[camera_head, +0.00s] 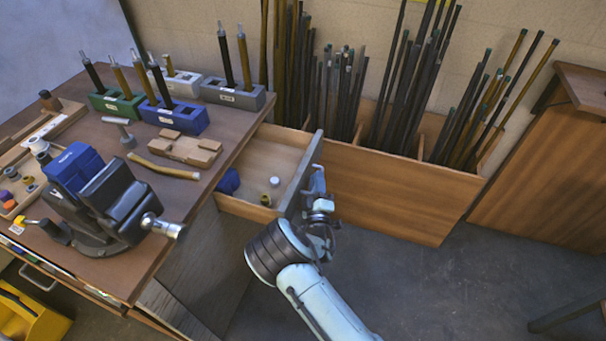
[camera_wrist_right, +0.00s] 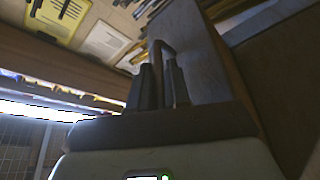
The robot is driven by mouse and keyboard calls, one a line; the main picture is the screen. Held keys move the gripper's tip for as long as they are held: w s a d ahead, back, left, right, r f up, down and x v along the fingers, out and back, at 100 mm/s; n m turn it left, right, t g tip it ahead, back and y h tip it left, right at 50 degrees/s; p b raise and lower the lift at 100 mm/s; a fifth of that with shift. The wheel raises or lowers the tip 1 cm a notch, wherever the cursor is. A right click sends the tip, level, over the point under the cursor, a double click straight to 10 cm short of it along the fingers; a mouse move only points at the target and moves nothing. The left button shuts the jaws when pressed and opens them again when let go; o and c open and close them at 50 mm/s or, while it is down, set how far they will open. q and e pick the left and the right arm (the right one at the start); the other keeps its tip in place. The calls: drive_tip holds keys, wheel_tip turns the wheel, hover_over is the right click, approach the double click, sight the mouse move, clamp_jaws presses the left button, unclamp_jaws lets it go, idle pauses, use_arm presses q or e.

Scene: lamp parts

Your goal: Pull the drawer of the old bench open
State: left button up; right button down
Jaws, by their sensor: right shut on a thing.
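The old bench (camera_head: 120,240) stands at the left with a brown wooden top. Its drawer (camera_head: 270,155) sticks out from the bench's right side, and its inside is in view. The grey drawer front (camera_head: 301,172) faces right. My right gripper (camera_head: 318,190) is at the outer face of this front, shut on the drawer handle. In the right wrist view, the fingers (camera_wrist_right: 158,88) stand on both sides of the dark bent handle (camera_wrist_right: 163,48), next to the drawer front (camera_wrist_right: 200,60). The handle is mostly hidden in the head view. My left gripper is not in view.
The drawer holds a blue item (camera_head: 228,181), a small white piece (camera_head: 275,181) and a brass-coloured piece (camera_head: 265,200). A wooden rack (camera_head: 400,190) of rods stands close behind the drawer. A vise (camera_head: 110,205) sits on the bench. Grey floor (camera_head: 420,290) is free at the right.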

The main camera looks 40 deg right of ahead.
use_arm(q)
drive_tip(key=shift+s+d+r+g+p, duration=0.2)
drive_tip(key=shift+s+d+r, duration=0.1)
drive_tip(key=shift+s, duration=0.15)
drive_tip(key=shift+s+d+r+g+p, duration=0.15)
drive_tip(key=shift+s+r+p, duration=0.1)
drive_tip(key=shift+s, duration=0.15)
use_arm(e)
drive_tip(key=shift+s+d, duration=0.35)
drive_tip(key=shift+s, duration=0.4)
drive_tip(key=shift+s+d, duration=0.35)
drive_tip(key=shift+s, duration=0.35)
drive_tip(key=shift+s+d, duration=0.35)
drive_tip(key=shift+s, duration=0.4)
drive_tip(key=shift+f, duration=0.1)
drive_tip(key=c, duration=1.4)
unclamp_jaws()
drive_tip(key=shift+c, duration=0.2)
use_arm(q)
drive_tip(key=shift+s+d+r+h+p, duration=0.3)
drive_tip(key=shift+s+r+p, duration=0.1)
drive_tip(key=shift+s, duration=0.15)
use_arm(e)
drive_tip(key=v, duration=1.3)
drive_tip(key=shift+s, duration=0.15)
